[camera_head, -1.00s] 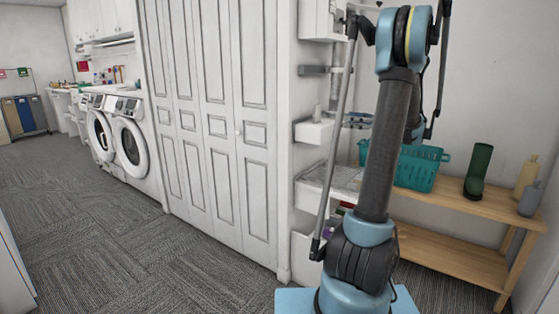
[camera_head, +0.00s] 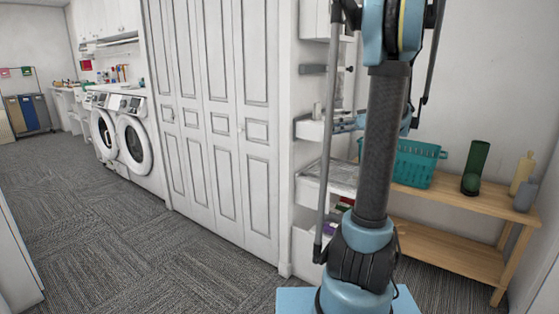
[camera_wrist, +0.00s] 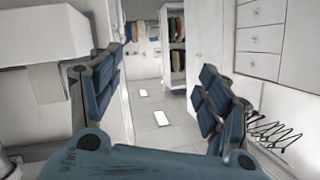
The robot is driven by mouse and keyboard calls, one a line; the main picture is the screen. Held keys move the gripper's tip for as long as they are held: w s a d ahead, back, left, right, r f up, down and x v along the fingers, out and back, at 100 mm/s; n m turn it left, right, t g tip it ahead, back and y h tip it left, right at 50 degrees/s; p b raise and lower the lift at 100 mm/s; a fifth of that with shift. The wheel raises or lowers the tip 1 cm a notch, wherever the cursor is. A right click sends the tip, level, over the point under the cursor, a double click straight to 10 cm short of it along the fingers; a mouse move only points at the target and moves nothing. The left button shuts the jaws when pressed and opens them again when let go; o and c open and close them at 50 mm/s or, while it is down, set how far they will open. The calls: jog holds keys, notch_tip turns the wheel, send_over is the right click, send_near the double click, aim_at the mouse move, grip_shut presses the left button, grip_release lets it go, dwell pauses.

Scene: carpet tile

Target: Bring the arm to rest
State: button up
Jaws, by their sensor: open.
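My arm stands upright at the right of the head view, and its upper part runs out of the top edge. My gripper is not clearly visible in the head view. In the wrist view my gripper (camera_wrist: 160,84) has its two blue padded fingers wide apart, with nothing between them. Past the fingers are a pale tiled floor (camera_wrist: 150,128) and an open cabinet (camera_wrist: 178,70) with coloured things on it.
White folding doors (camera_head: 213,125) and washing machines (camera_head: 133,145) line the wall. The carpet (camera_head: 130,235) at left is clear.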

jog(key=s+a+f+m+g+h, duration=0.25)
jog(key=s+a+f, duration=0.25)
jog(key=s, duration=0.4)
jog(key=s+a+f+m+g+h, duration=0.1)
jog(key=s+a+f+m+h, duration=0.3)
jog(key=s, duration=0.5)
jog(key=s+d+f+m+h, duration=0.1)
jog(key=s+d+f+h, duration=0.2)
jog(key=s+f, duration=0.3)
jog(key=s+d+f+m+h, duration=0.2)
jog(key=s+d+f+h, duration=0.1)
jog(key=s+f, duration=0.4)
jog(key=s+h, duration=0.1)
jog(key=s, duration=0.2)
jog(key=shift+s+d+f, duration=0.2)
jog(key=shift+d+f, duration=0.05)
jog(key=shift+d, duration=0.1)
jog(key=shift+w+f, duration=0.2)
jog(key=shift+w, duration=0.25)
